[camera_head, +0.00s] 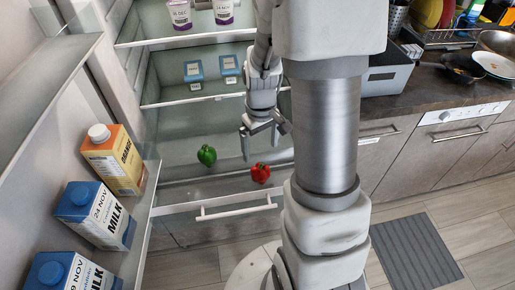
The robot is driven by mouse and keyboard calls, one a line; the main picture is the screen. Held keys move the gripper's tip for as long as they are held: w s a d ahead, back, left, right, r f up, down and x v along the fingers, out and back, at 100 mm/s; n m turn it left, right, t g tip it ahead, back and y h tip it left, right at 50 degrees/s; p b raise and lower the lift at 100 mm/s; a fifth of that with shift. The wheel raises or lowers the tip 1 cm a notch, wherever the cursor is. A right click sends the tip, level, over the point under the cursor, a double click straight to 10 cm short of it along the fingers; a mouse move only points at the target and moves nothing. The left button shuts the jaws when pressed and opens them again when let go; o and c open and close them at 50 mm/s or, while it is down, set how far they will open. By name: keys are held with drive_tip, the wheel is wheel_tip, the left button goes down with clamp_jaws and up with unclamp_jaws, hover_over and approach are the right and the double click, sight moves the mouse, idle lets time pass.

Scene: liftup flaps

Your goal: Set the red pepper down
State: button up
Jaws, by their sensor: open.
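A red pepper (261,173) with a green stem sits in the lower part of the open fridge, near the front edge above the white handle. My gripper (261,145) is open above the pepper, pointing down, with its fingers spread. A gap shows between the fingertips and the pepper, and the fingers hold nothing. A green pepper (207,155) lies to the left of the red one and a little farther back.
Shelves above hold blue-lidded boxes (193,71) and yogurt cups (180,14). The open door at left holds milk cartons (93,213) and an orange carton (113,160). A drawer handle (236,208) crosses the front. A counter with dishes stands at right.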

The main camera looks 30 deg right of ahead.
drive_tip(key=s+a+r+t, duration=0.2)
drive_tip(key=s+a+r, duration=0.15)
drive_tip(key=r, duration=0.35)
drive_tip(key=s+a+r+m+t, duration=0.1)
drive_tip(key=s+a+r+t, duration=0.15)
drive_tip(key=s+r, duration=0.35)
drive_tip(key=s+a+r+t, duration=0.1)
drive_tip(key=s+a+r, duration=0.25)
drive_tip(key=r, duration=0.55)
wheel_tip(320, 180, up, 8)
drive_tip(key=p, duration=0.9)
drive_tip(key=shift+w+a+r, duration=0.2)
drive_tip(key=shift+a+r, duration=0.05)
drive_tip(key=shift+a, duration=0.15)
